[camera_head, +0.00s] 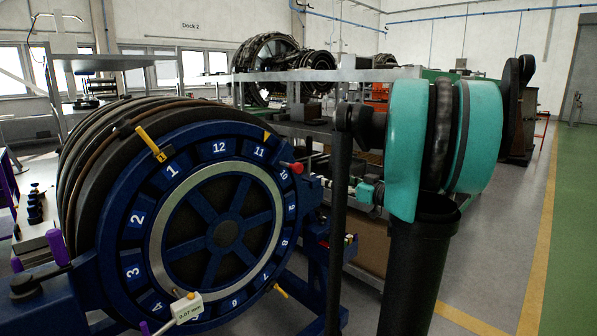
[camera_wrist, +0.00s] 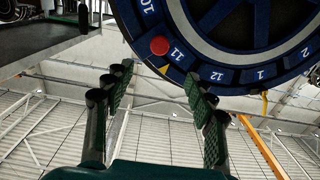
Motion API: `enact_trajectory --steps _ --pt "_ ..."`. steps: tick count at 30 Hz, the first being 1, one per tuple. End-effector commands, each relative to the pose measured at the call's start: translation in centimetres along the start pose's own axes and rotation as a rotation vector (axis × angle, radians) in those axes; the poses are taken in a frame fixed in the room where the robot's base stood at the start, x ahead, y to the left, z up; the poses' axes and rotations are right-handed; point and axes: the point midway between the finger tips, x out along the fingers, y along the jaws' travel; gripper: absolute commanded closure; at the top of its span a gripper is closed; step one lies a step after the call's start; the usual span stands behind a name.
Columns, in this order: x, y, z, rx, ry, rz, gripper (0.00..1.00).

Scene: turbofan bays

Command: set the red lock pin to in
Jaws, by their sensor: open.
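The red lock pin (camera_head: 291,167) sticks out at the upper right rim of the blue numbered ring (camera_head: 107,262), near the numbers 10 and 11. In the wrist view the red pin (camera_wrist: 159,46) shows as a round red knob on the ring, with a small yellow pointer beside it. My gripper (camera_wrist: 160,88) is open and empty in the wrist view. Its two dark, textured fingers stand wide apart. The pin appears beyond the fingertips, roughly between them across the picture, and is not touched. I cannot make out the fingers in the head view.
A metal bench (camera_head: 400,74) with engine parts stands behind. My teal arm fills the right middle. The floor (camera_head: 500,230) at the right is clear.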

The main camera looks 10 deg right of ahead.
Motion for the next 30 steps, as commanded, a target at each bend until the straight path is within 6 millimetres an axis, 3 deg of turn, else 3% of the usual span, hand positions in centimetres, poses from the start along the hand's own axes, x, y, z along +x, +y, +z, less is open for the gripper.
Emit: enact_trajectory --steps 5,24,30 --pt "1.6 0.0 -0.1 -0.004 0.005 -0.003 0.44" --pt "13.9 -0.1 -0.1 -0.003 0.003 -0.003 0.44" --pt "16.4 0.0 -0.1 -0.003 0.003 -0.002 0.44"
